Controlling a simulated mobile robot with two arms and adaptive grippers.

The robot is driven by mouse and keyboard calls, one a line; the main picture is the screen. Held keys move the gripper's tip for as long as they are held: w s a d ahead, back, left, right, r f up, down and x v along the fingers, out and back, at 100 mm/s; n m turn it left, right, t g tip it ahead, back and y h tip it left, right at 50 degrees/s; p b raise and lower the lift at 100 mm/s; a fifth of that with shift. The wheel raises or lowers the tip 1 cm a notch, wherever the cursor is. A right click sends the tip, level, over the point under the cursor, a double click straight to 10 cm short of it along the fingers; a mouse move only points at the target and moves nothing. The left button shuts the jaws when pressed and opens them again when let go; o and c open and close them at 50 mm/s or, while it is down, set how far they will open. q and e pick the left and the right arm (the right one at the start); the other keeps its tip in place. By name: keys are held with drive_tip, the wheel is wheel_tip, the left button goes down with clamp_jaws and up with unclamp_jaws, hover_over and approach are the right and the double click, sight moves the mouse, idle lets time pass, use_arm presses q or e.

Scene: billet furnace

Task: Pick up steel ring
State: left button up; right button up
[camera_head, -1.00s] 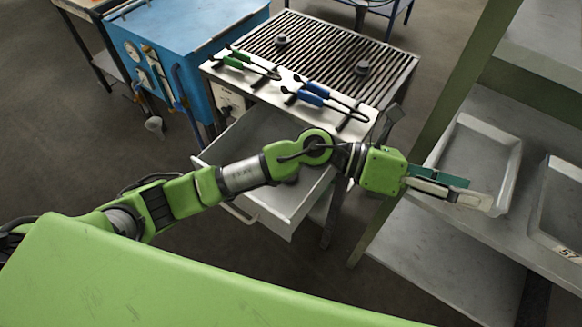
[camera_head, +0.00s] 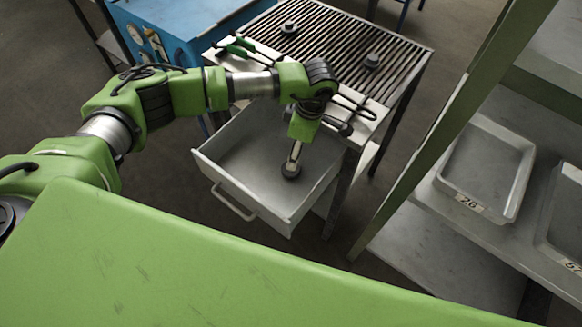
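A small dark round piece (camera_head: 291,171), which looks like a steel ring, is in the open grey drawer (camera_head: 230,163). My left gripper (camera_head: 292,161) points down into the drawer with its fingertips at or just above this piece. I see the fingers nearly edge-on, so I cannot tell whether they are open, shut or touching it. Two other dark round pieces lie on the slatted grill top: one at the back left (camera_head: 289,28) and one at the right (camera_head: 372,61). My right gripper is not in view.
The drawer sticks out below the grill table (camera_head: 415,58). Green-handled tongs (camera_head: 238,46) lie on its front ledge, partly behind my arm. A shelf post (camera_head: 450,130) stands to the right, with a tray marked 26 (camera_head: 470,202) on the shelf. A blue cabinet (camera_head: 180,25) is behind left.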

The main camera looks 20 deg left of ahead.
use_arm(q)
drive_tip(key=f, duration=0.3)
drive_tip(key=shift+a+f, duration=0.25)
drive_tip(key=shift+f, duration=0.05)
drive_tip(key=shift+s+a+f+p, duration=0.1)
drive_tip(key=shift+f+p, duration=0.35)
drive_tip(key=shift+f, duration=0.1)
drive_tip(key=f, duration=0.3)
drive_tip(key=f+p, duration=0.1)
drive_tip(key=shift+a+f, duration=0.15)
drive_tip(key=shift+a, duration=0.2)
drive_tip(key=shift+c, duration=0.4)
drive_tip(key=c, duration=1.4)
